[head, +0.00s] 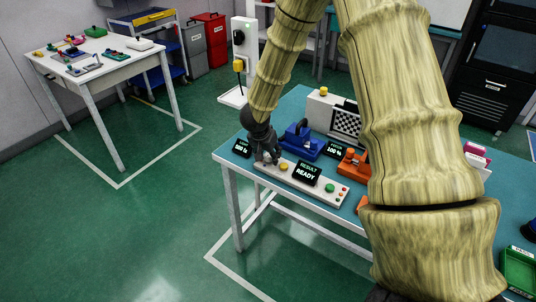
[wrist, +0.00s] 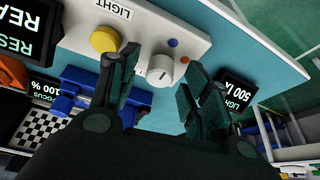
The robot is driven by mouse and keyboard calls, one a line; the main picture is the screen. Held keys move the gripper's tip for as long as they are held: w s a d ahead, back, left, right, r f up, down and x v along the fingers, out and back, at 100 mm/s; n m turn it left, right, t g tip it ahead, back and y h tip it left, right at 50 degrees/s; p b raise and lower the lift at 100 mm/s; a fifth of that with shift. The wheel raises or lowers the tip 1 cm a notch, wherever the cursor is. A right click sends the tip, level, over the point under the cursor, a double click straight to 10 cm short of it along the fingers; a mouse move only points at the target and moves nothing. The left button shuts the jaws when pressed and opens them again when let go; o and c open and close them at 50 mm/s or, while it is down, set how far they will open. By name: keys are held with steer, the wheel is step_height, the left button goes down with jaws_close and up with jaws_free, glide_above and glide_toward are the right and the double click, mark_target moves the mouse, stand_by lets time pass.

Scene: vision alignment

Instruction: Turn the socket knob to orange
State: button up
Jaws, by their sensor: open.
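A round white knob (wrist: 160,70) with a short dark line on its face sits on a light grey control panel (wrist: 165,22) in the wrist view. A blue dot (wrist: 172,43) and an orange dot (wrist: 185,58) are on the panel beside it. I cannot tell exactly which dot the line faces. My gripper (wrist: 160,60) is open, with one finger on each side of the knob; contact is not clear. In the head view my gripper (head: 266,158) is over the left end of the panel (head: 312,188) and hides the knob.
A yellow button (wrist: 104,39) is close to one finger. A blue device (head: 302,140), an orange device (head: 352,163) and small displays, including the light display (wrist: 236,90), stand around the panel on the blue table. Open floor lies left of the table.

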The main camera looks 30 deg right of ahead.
steer(key=c, duration=1)
steer(key=shift+c, duration=0.2)
